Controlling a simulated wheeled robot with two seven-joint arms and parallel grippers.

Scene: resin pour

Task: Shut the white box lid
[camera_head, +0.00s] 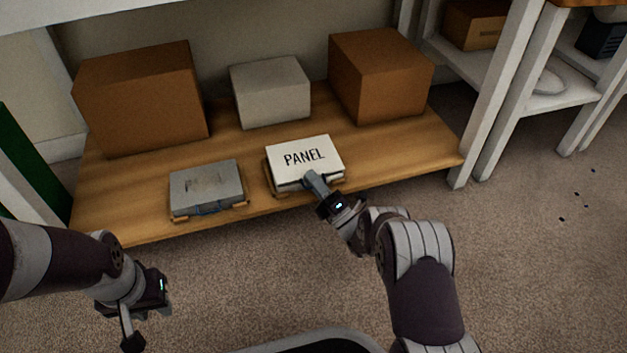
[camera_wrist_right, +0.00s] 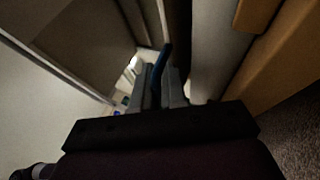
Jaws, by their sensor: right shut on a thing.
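The white box (camera_head: 305,158) has "PANEL" written on its lid and sits near the front edge of the wooden shelf. Its lid looks flat and level with the box; a small gap cannot be ruled out. My right gripper (camera_head: 312,180) is at the front edge of the white box. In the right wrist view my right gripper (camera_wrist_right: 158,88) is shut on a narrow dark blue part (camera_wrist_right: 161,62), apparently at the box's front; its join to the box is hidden. My left gripper (camera_head: 146,318) hangs over the carpet, away from the boxes, its jaw opening unclear.
A grey box (camera_head: 205,185) with a blue front part lies left of the white box. Behind stand two brown cartons (camera_head: 140,98) (camera_head: 380,75) and a pale grey carton (camera_head: 270,92). The wooden shelf (camera_head: 400,150) is bare to the right. A white upright (camera_head: 497,95) stands beyond.

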